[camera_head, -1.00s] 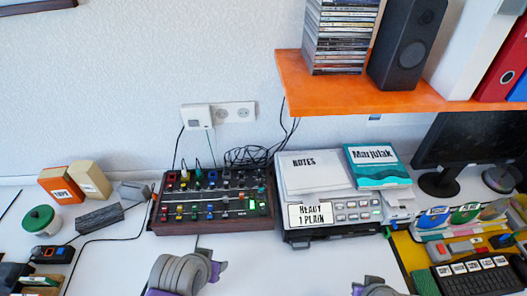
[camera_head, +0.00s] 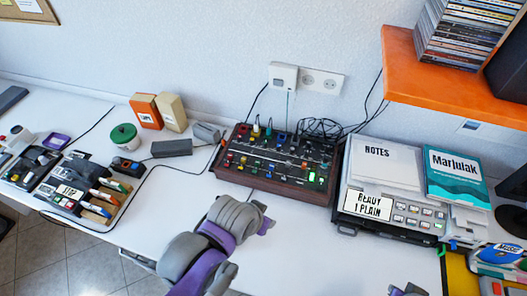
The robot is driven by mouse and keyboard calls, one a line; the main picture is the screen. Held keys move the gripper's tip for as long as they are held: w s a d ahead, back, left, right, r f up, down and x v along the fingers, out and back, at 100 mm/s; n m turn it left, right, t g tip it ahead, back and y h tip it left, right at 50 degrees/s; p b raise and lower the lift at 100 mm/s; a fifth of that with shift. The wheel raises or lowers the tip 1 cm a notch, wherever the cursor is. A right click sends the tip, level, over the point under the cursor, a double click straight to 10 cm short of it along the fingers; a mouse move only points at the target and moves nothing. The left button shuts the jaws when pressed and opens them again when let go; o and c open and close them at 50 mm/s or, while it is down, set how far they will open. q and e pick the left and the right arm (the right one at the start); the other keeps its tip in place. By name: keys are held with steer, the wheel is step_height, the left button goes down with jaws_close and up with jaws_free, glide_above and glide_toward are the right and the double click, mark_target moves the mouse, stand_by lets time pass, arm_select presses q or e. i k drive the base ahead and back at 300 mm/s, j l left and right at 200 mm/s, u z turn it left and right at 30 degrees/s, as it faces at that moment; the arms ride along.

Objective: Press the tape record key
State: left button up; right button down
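Two dark devices with rows of keys stand at the left of the desk. The nearer keyed device (camera_head: 66,200) has a label that seems to read "STOP" and several pale, blue and orange keys. The farther keyed device (camera_head: 30,166) lies to its left. I cannot read a record label on either one. My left arm, grey and purple, reaches up from the bottom middle, in front of the mixer. I see no fingers on it. Only a small part of my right arm shows at the bottom right edge. Neither gripper can be made out.
A green-lidded pot (camera_head: 124,137), an orange box (camera_head: 146,110) and a grey block (camera_head: 172,148) stand left of the mixer. A cable crosses the desk. An orange shelf (camera_head: 440,87) overhangs the right.

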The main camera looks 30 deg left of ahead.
mark_target(71, 205)
steer(key=k+j, duration=0.25)
steer(key=k+u, duration=0.1)
steer(key=u, duration=0.25)
steer(key=k+j+u, duration=0.1)
steer(key=u, duration=0.25)
steer(key=k+j+u, duration=0.1)
steer(key=u, duration=1.7)
